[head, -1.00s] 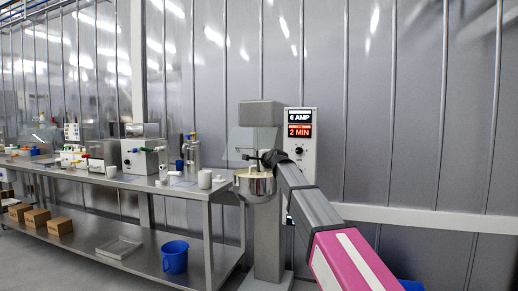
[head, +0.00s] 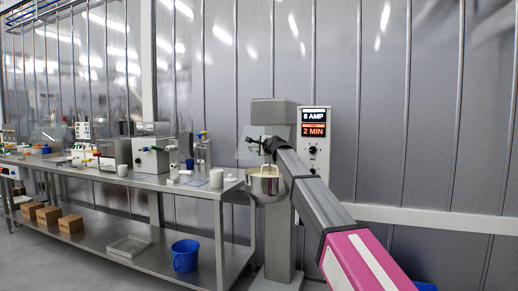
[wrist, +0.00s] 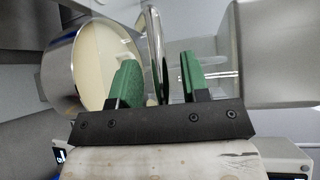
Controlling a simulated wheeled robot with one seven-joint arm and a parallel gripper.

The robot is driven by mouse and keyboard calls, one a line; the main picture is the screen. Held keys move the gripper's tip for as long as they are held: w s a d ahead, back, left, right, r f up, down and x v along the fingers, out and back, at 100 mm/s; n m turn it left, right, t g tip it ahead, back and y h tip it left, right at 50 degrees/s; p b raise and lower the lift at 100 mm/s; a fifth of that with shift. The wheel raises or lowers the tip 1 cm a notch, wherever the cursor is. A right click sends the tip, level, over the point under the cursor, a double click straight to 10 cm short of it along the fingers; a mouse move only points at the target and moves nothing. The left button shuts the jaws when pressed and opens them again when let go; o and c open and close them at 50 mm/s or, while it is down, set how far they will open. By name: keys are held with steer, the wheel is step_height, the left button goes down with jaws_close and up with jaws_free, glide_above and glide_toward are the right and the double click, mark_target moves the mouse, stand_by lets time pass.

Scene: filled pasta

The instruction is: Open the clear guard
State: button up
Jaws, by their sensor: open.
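The mixer (head: 274,112) stands at the right end of the bench, with a steel bowl (head: 265,187) of pale dough under its head. The clear guard (head: 247,150) is faint in front of the mixer, above the bowl, and partly hidden by my arm. My gripper (wrist: 157,63) is open in the wrist view, its green fingers on either side of a thin, curved, shiny edge, which appears to be the guard's edge. I cannot tell whether either finger touches it. The bowl also fills the left of the wrist view (wrist: 62,75).
A control box (head: 315,150) showing "6 AMP" and "2 MIN" is right of the mixer. The steel bench (head: 185,187) with containers and small machines runs left. A blue bucket (head: 185,257) and cardboard boxes (head: 70,224) sit on its lower shelf.

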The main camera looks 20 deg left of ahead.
steer(key=shift+x, duration=0.85)
jaws_close()
steer(key=shift+s+r, duration=0.1)
